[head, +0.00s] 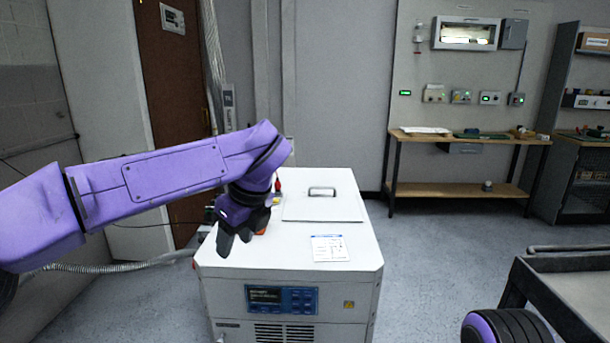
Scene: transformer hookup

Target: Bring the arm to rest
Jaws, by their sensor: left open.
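My left arm (150,180) is purple and reaches in from the left edge. It is stretched out toward the white transformer cabinet (300,262). My left gripper (243,235) points down over the left part of the cabinet top and is open. I see nothing held between its fingers. An orange-red part (262,231) shows just beside the fingers, mostly hidden by them. A small red piece (277,184) stands behind the wrist. Whether the fingers touch the cabinet top cannot be told. My right gripper is not in view.
The cabinet top has a lid with a handle (322,190) and a paper label (330,248). A dark cart (575,290) stands at the right. A workbench (470,140) stands against the back wall. A corrugated hose (110,267) runs at the left.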

